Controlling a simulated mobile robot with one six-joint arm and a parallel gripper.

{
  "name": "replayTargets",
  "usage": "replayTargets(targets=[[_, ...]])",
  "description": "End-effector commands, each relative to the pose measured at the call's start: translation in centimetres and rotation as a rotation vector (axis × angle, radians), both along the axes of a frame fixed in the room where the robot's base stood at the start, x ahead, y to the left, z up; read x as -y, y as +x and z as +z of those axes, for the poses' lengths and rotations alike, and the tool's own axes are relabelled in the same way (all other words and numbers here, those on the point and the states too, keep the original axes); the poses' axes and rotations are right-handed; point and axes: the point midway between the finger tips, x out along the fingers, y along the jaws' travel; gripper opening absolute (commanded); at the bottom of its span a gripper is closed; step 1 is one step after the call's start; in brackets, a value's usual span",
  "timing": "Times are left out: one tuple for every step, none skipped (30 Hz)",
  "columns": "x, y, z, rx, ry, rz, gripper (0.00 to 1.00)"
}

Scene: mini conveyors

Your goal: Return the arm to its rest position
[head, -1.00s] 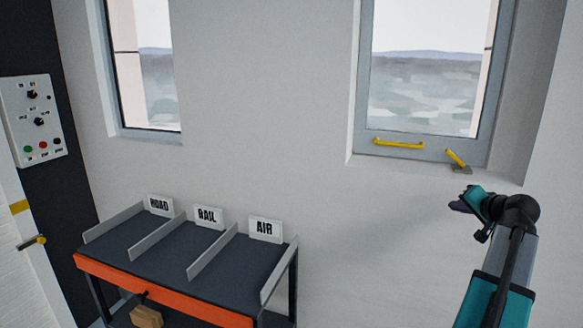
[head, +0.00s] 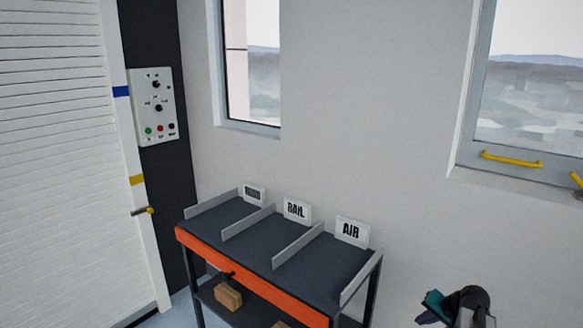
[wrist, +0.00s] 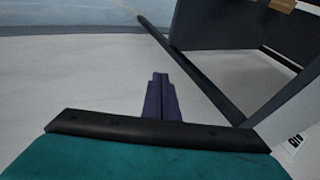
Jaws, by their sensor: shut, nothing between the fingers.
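My gripper (head: 424,319) is low at the right of the head view, to the right of the sorting table and apart from it. Part of my arm is cut off by the bottom edge. In the wrist view my gripper's dark purple fingers (wrist: 161,82) are together with nothing between them. The table's dark frame and a sign with AIR on it (wrist: 296,142) show at the right of the wrist view.
The sorting table (head: 250,277) has lanes marked ROAD, RAIL and AIR (head: 351,231), all empty on top. A box (head: 228,297) sits on its lower shelf. A control panel (head: 153,106), a white shutter door (head: 65,170) and windows with yellow handles (head: 511,160) line the walls.

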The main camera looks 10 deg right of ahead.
Motion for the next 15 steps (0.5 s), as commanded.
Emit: replayTargets(targets=[[-2.2,0.0,-1.8,-0.031,0.01,0.032,0.0],[-3.3,0.0,-2.8,-0.049,0.012,0.049,0.0],[-4.7,-0.1,-4.0,-0.072,0.016,0.071,0.0],[-5.8,-0.2,-5.0,-0.089,0.019,0.087,0.0],[-6.9,-0.3,-5.9,-0.107,0.021,0.104,0.0],[-8.3,-0.6,-7.1,-0.132,0.025,0.127,0.0],[-9.4,-0.8,-8.0,-0.148,0.027,0.144,0.0],[-10.4,-1.0,-8.8,-0.167,0.028,0.161,0.0],[-11.8,-1.4,-10.0,-0.191,0.03,0.185,0.0],[-12.8,-1.7,-10.8,-0.208,0.032,0.202,0.0],[-13.9,-2.0,-11.6,-0.227,0.032,0.22,0.0],[-15.2,-2.5,-12.7,-0.25,0.033,0.243,0.0],[-16.2,-2.9,-13.5,-0.268,0.033,0.26,0.0],[-17.1,-3.3,-14.3,-0.287,0.032,0.277,0.0],[-18.5,-3.9,-15.3,-0.31,0.033,0.302,0.0]])
